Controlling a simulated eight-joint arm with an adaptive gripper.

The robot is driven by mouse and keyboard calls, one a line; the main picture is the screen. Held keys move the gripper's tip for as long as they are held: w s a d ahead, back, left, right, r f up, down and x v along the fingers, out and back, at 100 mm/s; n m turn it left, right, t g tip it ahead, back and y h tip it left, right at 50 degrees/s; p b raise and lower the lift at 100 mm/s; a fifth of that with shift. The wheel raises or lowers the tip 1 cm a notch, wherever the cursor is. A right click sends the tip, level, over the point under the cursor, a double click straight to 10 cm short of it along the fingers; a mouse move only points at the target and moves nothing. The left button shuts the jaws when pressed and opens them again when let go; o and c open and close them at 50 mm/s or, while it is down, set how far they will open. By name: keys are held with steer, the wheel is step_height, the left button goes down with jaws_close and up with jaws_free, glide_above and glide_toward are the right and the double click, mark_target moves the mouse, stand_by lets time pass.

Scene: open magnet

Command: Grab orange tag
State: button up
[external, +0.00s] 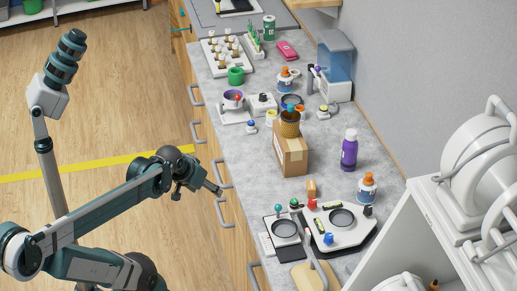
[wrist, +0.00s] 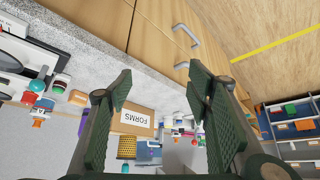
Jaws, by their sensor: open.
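A small orange block (external: 311,187), which may be the orange tag, stands on the grey counter between the cardboard box and the black-and-white device. A small orange piece, apparently the same one, shows at the left of the wrist view (wrist: 78,97). I cannot make out a clear tag shape on it. My gripper (external: 218,189) is off the counter's front edge, left of the block and well apart from it. In the wrist view my gripper (wrist: 158,82) has its two fingers wide apart, open and with nothing between them.
A purple bottle (external: 349,150) and an orange-capped bottle (external: 366,190) stand to the right. The black-and-white device (external: 350,236) lies in front. Drawer handles (external: 223,172) jut from the counter front.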

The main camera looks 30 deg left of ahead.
steer(key=shift+r, duration=0.1)
steer(key=w+d+r+m+g+h+p, duration=0.1)
steer(key=w+d+r+m+p, duration=0.2)
steer(key=w+d+p, duration=0.3)
steer(key=w+d+r+m+g+h+p, duration=0.1)
steer(key=w+d+r+m+p, duration=0.3)
steer(key=w, duration=0.4)
steer(key=m+g+h+p, duration=0.25)
steer(key=m+p, duration=0.25)
steer(key=p, duration=0.7)
glide_toward(311, 184)
steer(key=d+f, duration=0.1)
steer(key=f, duration=0.1)
steer(key=shift+w+d+g+y, duration=0.15)
steer(key=shift+w+g+y, duration=0.1)
steer(key=shift+w+y, duration=0.1)
steer(key=shift+x, duration=1.2)
steer(key=shift+f, duration=0.1)
